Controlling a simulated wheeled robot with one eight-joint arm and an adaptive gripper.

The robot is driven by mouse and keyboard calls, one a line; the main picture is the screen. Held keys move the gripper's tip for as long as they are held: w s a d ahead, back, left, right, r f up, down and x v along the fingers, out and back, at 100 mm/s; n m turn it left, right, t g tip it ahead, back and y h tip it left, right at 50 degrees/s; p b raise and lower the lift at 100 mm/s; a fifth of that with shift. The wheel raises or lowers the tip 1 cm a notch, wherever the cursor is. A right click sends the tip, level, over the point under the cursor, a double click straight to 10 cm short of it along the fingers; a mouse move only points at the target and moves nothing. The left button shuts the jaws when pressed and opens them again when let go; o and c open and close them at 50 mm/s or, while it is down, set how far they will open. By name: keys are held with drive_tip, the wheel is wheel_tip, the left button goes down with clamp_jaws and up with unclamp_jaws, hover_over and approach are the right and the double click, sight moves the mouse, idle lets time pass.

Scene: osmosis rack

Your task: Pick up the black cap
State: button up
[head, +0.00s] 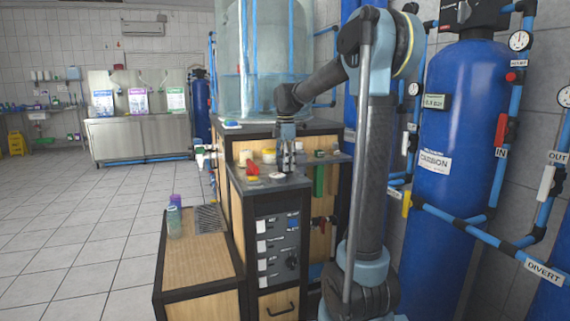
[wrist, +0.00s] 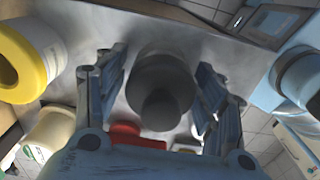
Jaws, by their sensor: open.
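The black cap (wrist: 160,92) shows in the wrist view as a dark grey round piece with a narrower round knob, above the grey metal top. My gripper (wrist: 161,68) is open, with one finger on each side of the cap. In the head view my gripper (head: 287,170) points down, low over the grey top of the rack cabinet. I cannot make out the cap clearly there.
A red item (head: 252,168) lies left of my gripper on the grey top (head: 262,184). Pale jars (head: 268,156) stand behind it. In the wrist view, a yellow-rimmed jar (wrist: 28,62) is at the left and a blue-and-white item (wrist: 295,78) at the right.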

drive_tip(key=c, duration=0.8)
